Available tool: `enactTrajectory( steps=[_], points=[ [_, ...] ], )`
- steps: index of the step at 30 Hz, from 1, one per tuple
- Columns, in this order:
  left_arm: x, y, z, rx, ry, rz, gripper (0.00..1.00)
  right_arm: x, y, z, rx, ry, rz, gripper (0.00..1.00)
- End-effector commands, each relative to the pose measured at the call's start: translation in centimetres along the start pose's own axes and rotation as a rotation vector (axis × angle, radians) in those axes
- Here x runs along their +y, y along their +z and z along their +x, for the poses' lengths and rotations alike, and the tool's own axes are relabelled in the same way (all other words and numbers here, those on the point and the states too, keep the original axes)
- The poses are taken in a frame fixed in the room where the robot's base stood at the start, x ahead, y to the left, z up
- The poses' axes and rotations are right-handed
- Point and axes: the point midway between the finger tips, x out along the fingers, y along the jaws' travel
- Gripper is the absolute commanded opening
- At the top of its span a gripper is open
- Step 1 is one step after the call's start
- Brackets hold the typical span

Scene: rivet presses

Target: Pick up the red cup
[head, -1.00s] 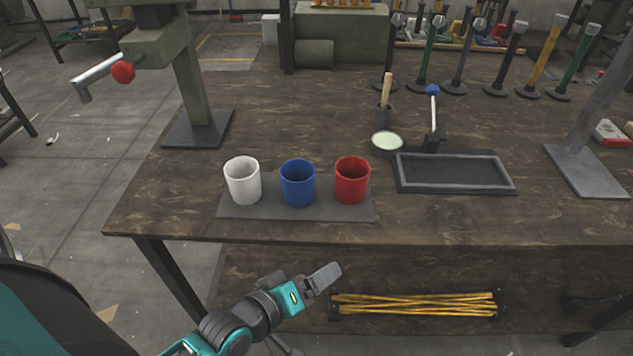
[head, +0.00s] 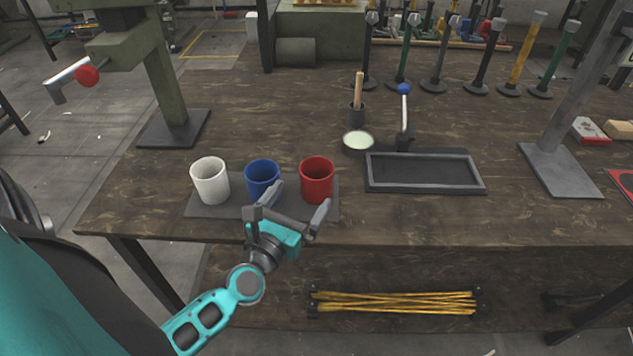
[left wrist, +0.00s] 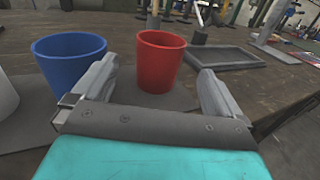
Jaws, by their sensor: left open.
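The red cup (head: 317,180) stands upright at the right end of a dark mat (head: 228,211) near the table's front edge. A blue cup (head: 262,178) and a white cup (head: 210,180) stand to its left on the same mat. My left gripper (head: 296,204) is open and empty, in front of the blue and red cups, and hides the lower part of the blue cup. In the left wrist view the red cup (left wrist: 160,62) shows ahead between the open fingers, and the blue cup (left wrist: 70,66) is beside the left finger. My right gripper is not in view.
A dark tray (head: 425,187) lies right of the red cup. Behind it are a blue-knobbed lever (head: 404,112), a pale round dish (head: 358,140) and a wooden-handled tool (head: 358,90). Green (head: 160,85) and grey (head: 575,120) press stands flank the table. The table front right is clear.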

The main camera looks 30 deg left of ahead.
Motion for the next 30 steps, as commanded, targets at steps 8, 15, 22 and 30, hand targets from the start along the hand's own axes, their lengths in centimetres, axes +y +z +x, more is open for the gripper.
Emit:
enactTrajectory(
  steps=[8, 15, 22, 30],
  points=[
    [0.0, 0.1, 4.3, 0.000, -0.001, 0.004, 1.00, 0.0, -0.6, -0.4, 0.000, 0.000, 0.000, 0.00],
    [0.0, 0.0, 5.8, -0.001, -0.001, 0.005, 1.00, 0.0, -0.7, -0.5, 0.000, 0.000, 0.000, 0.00],
    [0.1, -0.3, 9.1, -0.001, -0.002, 0.006, 1.00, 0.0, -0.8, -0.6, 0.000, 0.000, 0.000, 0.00],
    [0.1, -0.3, 10.3, 0.000, -0.003, 0.006, 1.00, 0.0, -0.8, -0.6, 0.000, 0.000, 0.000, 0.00]
  ],
)
